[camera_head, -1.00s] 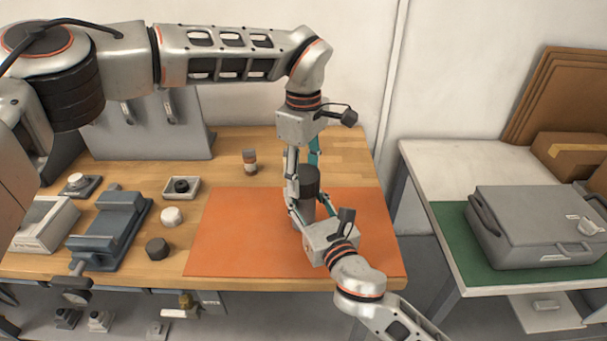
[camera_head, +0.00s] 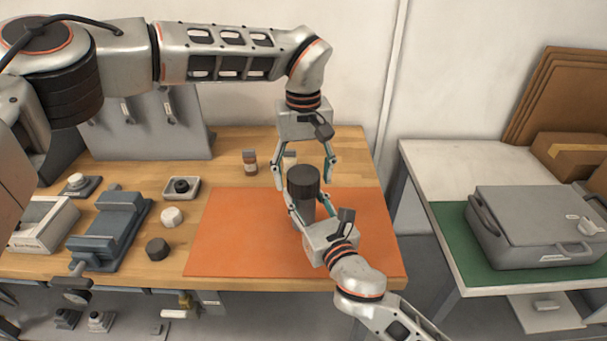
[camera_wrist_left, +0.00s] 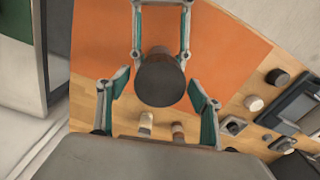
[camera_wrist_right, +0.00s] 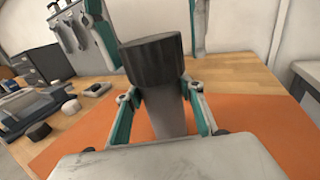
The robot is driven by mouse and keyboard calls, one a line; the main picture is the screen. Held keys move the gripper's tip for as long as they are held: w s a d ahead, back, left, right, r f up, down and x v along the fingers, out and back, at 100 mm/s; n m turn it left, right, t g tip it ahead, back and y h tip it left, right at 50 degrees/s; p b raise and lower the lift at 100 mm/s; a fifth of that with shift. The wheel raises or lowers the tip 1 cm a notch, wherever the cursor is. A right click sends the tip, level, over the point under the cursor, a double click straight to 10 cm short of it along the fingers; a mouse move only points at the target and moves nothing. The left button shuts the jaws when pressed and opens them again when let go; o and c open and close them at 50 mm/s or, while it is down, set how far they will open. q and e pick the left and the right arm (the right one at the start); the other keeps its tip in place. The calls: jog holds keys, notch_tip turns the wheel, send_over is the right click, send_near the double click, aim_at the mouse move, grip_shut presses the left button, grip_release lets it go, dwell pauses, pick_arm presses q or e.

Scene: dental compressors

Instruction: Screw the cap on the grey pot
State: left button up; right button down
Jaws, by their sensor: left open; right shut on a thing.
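The grey pot (camera_head: 305,211) stands upright over the orange mat (camera_head: 235,235), and the dark cap (camera_head: 303,182) sits on its top. The right wrist view shows the cap (camera_wrist_right: 152,60) on the pot body (camera_wrist_right: 167,115); how tightly it is seated I cannot tell. My right gripper (camera_head: 308,212) is shut on the pot's body from the front right. My left gripper (camera_head: 304,178) points down from above, open, with its fingers on either side of the cap and apart from it.
A small brown bottle (camera_head: 250,163) and a pale one (camera_head: 289,157) stand behind the mat. On the left are a blue-grey vise (camera_head: 108,232), a dark knob (camera_head: 157,249), a white knob (camera_head: 171,216) and a small tray (camera_head: 196,182). A grey case (camera_head: 535,225) lies on the right table.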

jog(key=shift+f, duration=0.1)
pick_arm(q)
jog(key=shift+r, duration=2.25)
jog(key=shift+c, duration=0.3)
